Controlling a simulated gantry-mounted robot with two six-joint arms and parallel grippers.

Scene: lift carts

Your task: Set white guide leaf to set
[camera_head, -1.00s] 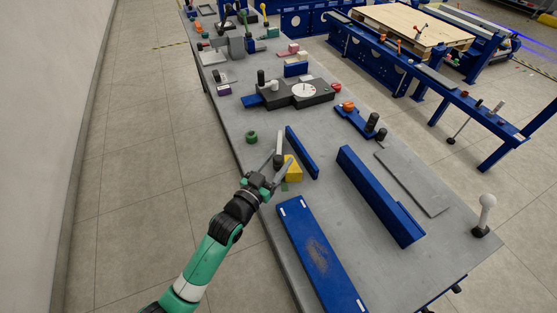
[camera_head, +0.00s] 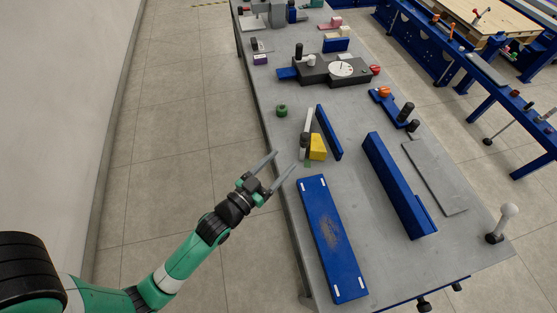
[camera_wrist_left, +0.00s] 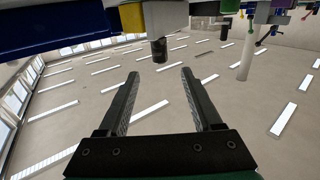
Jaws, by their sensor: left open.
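The white guide leaf (camera_head: 308,121) is a narrow pale strip beside a blue bar (camera_head: 328,132) on the grey table, with a black knob (camera_head: 304,141) at its near end and a yellow block (camera_head: 318,147) to its right. My left gripper (camera_head: 285,160) is open and empty, just left of and nearer than the knob, at the table's left edge. In the left wrist view the open fingers (camera_wrist_left: 160,74) point toward the black knob (camera_wrist_left: 158,50), which is apart from them. The yellow block (camera_wrist_left: 131,16) shows at the top there. My right gripper is not in view.
A long blue plate (camera_head: 330,238) lies in front of the leaf, and a blue rail (camera_head: 398,185) lies to the right. A green ring (camera_head: 281,110) sits behind left. A dial fixture (camera_head: 341,68) stands farther back. The floor left of the table is clear.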

